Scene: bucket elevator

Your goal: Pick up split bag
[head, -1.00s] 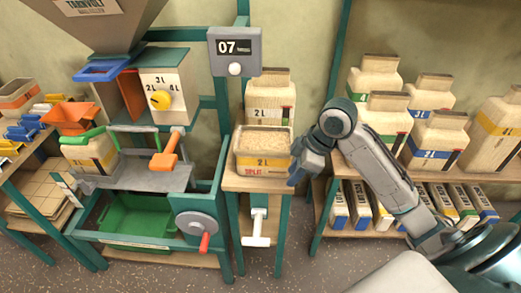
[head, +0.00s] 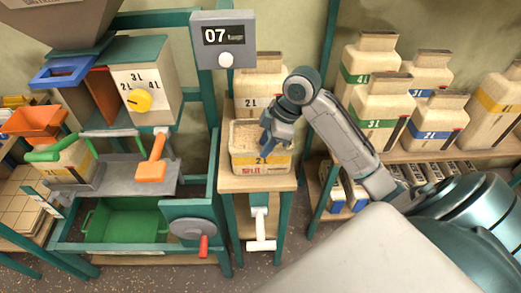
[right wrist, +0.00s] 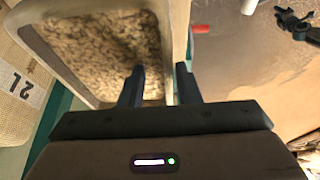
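The split bag (head: 262,162) is a pale, open-topped bag of grain with a yellow band marked 2 L and SPLIT. It stands upright on a small wooden stand (head: 235,184). My right gripper (head: 268,143) is at the bag's right side, its fingers partly hidden by the wrist. In the right wrist view my right gripper (right wrist: 160,85) is open, one finger over the grain inside the bag (right wrist: 110,45) and the other outside its side wall. I cannot tell whether either finger touches the wall. My left gripper is not in view.
A 2 L bag (head: 262,88) stands close behind the split bag. A grey post display reading 07 (head: 224,38) rises at its left. The machine with a green bin (head: 125,220) and red-handled crank (head: 194,230) is further left. Shelves of bags (head: 385,110) stand at right.

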